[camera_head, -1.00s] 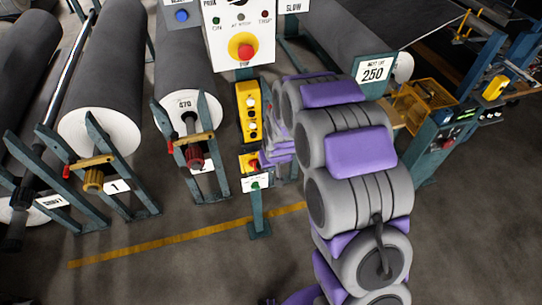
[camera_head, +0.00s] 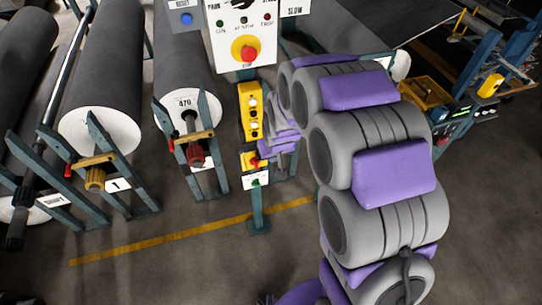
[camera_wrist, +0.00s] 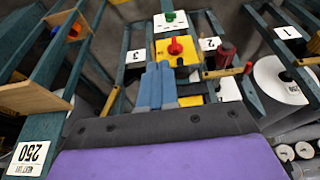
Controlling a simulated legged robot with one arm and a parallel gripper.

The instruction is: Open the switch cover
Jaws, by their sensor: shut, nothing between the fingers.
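A small yellow switch box with a red knob (camera_head: 250,160) stands on a teal post in the head view. A white plate with a green switch (camera_head: 256,180) sits just below it. The wrist view, turned upside down, shows the yellow box (camera_wrist: 188,57) with its red knob, and the white plate (camera_wrist: 170,21) beyond it. Which part is the cover, I cannot tell for sure. My gripper (camera_wrist: 156,72) is shut and empty, its blue fingers pointing at the yellow box and overlapping its left part. Whether they touch it I cannot tell. In the head view my arm mostly hides the fingers.
A yellow button box (camera_head: 250,112) hangs above the switch, under a white panel with a red stop button (camera_head: 243,50). Grey rolls on teal stands (camera_head: 187,85) are at the left. A yellow floor line (camera_head: 165,246) crosses the open floor in front.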

